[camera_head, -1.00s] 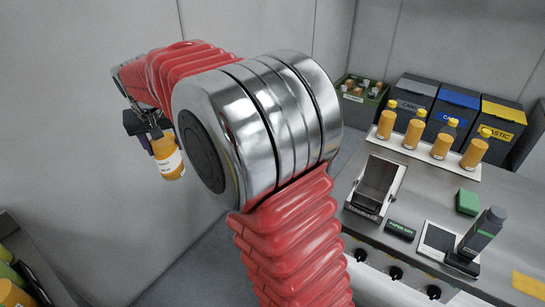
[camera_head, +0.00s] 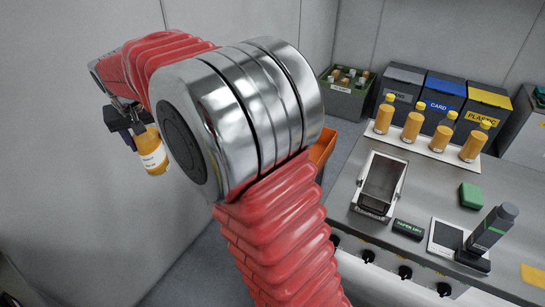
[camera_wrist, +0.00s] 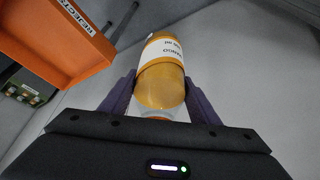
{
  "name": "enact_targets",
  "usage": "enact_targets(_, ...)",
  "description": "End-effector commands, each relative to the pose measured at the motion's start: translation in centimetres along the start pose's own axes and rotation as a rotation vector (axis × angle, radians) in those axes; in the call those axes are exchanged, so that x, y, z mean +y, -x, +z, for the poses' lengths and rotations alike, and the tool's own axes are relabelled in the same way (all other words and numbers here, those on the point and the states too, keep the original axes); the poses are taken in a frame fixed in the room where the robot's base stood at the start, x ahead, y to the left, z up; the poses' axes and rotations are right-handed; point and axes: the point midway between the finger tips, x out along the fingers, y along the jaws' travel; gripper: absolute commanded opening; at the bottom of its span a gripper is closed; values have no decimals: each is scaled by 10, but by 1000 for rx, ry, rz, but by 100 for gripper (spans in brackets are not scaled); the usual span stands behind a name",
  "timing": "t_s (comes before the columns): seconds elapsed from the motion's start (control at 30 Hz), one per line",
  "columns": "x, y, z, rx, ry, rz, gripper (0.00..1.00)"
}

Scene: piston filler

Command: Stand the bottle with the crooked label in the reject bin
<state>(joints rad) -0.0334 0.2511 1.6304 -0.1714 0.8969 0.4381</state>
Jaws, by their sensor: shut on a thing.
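My gripper (camera_head: 141,128) is shut on an orange bottle (camera_head: 152,157) and holds it in the air at the left of the head view, slightly tilted. The bottle has a white label with dark print. In the wrist view the bottle (camera_wrist: 160,88) sits between the two dark fingers, and its label edge looks slanted. The orange reject bin (camera_wrist: 45,42), with a white label reading REJECT, is at the upper left of the wrist view, apart from the bottle. In the head view only part of an orange bin (camera_head: 322,150) shows behind my arm.
Several orange bottles (camera_head: 413,127) stand on a white strip on the grey counter (camera_head: 440,190) at right. A metal tray (camera_head: 381,183), a green block (camera_head: 470,195) and a dark upright device (camera_head: 490,235) are there too. Sorting bins (camera_head: 440,100) and a green crate (camera_head: 346,95) stand behind.

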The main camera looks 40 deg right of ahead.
Motion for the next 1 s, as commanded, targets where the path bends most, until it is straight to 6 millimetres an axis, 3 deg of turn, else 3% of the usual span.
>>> enact_targets(0.37,-10,2,2,3,18,-8,8)
enact_targets(0.57,0,-6,-3,-1,13,-6,8)
enact_targets(0.77,40,-34,-23,-10,-2,-1,8)
enact_targets(1.0,118,-80,-49,-17,-29,6,8)
